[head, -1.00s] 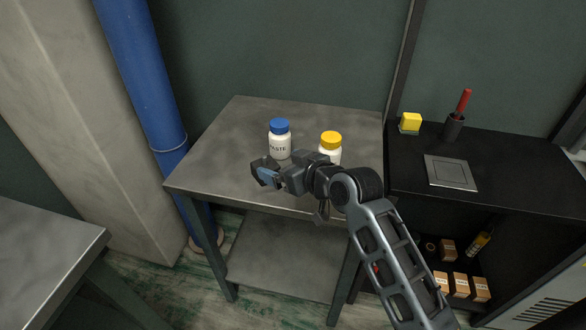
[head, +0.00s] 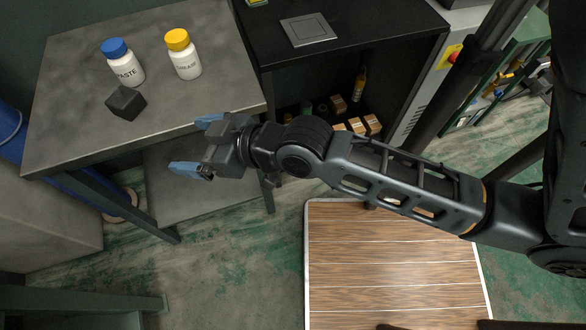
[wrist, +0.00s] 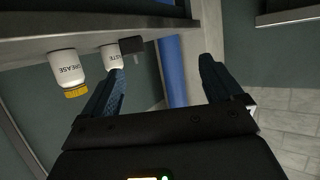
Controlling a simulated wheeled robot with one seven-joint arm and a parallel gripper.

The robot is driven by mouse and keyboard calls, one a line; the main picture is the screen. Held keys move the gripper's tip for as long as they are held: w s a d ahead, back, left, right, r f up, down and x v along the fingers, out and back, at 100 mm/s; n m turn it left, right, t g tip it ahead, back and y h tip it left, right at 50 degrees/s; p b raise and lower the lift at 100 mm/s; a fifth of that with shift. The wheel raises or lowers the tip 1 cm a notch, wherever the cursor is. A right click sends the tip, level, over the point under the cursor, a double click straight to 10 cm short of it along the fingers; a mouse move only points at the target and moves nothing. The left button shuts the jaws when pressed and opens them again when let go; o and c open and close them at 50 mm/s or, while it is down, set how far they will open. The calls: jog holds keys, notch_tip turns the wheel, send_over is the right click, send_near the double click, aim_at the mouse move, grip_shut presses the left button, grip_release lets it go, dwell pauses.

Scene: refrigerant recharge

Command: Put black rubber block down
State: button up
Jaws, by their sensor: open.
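The black rubber block (head: 126,102) rests on the grey metal table (head: 70,140), just in front of the blue-capped bottle. My gripper (head: 190,146) is open and empty, off the table's front edge, to the right of and nearer than the block. The two blue fingertips are spread wide apart. In the wrist view the block (wrist: 131,46) shows beyond the left finger, apart from it, and the gap between the fingers (wrist: 160,75) holds nothing.
A white paste bottle with a blue cap (head: 123,64) and a white grease bottle with a yellow cap (head: 183,55) stand behind the block. A black cabinet (head: 380,35) with a square plate on top stands to the right. A wooden floor platform (head: 395,265) lies in front.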

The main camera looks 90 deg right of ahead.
jog(key=s+a+r+n+y, duration=0.1)
jog(key=s+a+r, duration=0.1)
jog(key=s, duration=0.3)
jog(key=s+a+r+n+t+y, duration=0.1)
jog(key=s+a+r, duration=0.1)
jog(key=s+a, duration=0.2)
jog(key=s+a+r+n+y, duration=0.1)
jog(key=s+a+r, duration=0.1)
jog(key=s, duration=0.6)
jog(key=shift+a+r+y, duration=0.3)
jog(key=shift+a+r, duration=0.05)
jog(key=shift+a, duration=0.35)
